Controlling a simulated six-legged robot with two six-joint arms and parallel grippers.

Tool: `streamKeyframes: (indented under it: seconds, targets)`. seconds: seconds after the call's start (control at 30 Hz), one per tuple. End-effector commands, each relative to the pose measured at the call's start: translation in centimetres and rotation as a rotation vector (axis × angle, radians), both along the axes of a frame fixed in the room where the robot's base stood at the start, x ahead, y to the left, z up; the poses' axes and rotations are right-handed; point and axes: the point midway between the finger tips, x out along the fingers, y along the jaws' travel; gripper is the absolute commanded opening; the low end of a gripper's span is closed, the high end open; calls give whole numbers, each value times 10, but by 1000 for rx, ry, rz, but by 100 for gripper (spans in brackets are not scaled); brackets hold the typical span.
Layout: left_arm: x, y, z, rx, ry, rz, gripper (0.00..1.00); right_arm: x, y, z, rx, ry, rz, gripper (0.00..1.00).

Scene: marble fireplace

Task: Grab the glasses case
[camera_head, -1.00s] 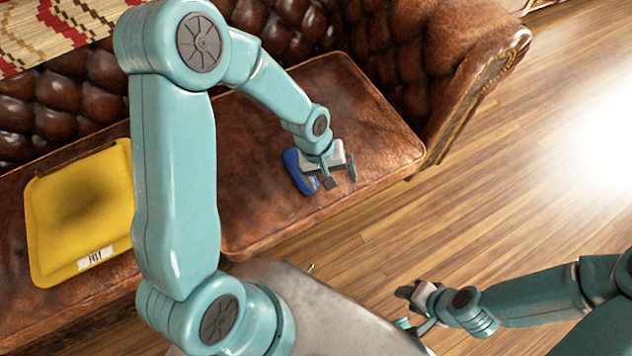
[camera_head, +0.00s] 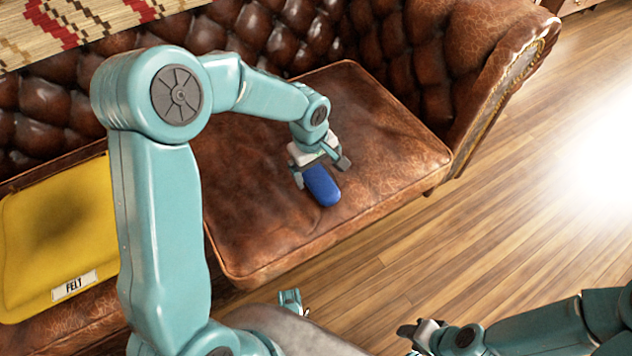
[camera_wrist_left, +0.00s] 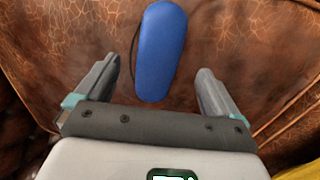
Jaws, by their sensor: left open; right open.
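The blue glasses case (camera_head: 322,186) lies on the brown leather seat cushion, near its middle. My left gripper (camera_head: 322,174) is open above the cushion, right at the case's upper end in the head view. In the left wrist view the case (camera_wrist_left: 160,50) lies ahead of and partly between the two open fingers (camera_wrist_left: 155,85), apart from both, a little nearer the left one. My right gripper (camera_head: 408,332) is open and empty, low over the wood floor side, far from the case.
The leather sofa seat (camera_head: 250,220) has free room around the case. The tufted backrest (camera_head: 290,40) and the armrest (camera_head: 480,60) rise behind and to the right. Wood floor (camera_head: 490,230) is clear.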

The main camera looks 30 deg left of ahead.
Motion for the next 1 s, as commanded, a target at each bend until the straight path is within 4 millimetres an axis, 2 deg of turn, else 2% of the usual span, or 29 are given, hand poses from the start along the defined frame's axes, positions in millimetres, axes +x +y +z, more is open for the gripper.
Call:
streamKeyframes:
  seconds: [0.17, 0.43, 0.67, 0.87, 1.0]
  targets:
    - [2, 1, -13, 0, 0, -1, 96, 1, -1, -6, 0, -2, -4, 43]
    - [7, 1, -54, -1, 0, -1, 96, 5, -5, -24, -4, -9, -20, 43]
    - [6, 2, -54, -1, 0, 0, 96, 6, -5, -22, -4, -10, -21, 43]
    - [6, 2, -54, -1, 0, -1, 34, 5, -5, -22, -4, -9, -20, 43]
    - [6, 2, -54, -2, -1, -1, 33, 5, -5, -23, -4, -9, -20, 43]
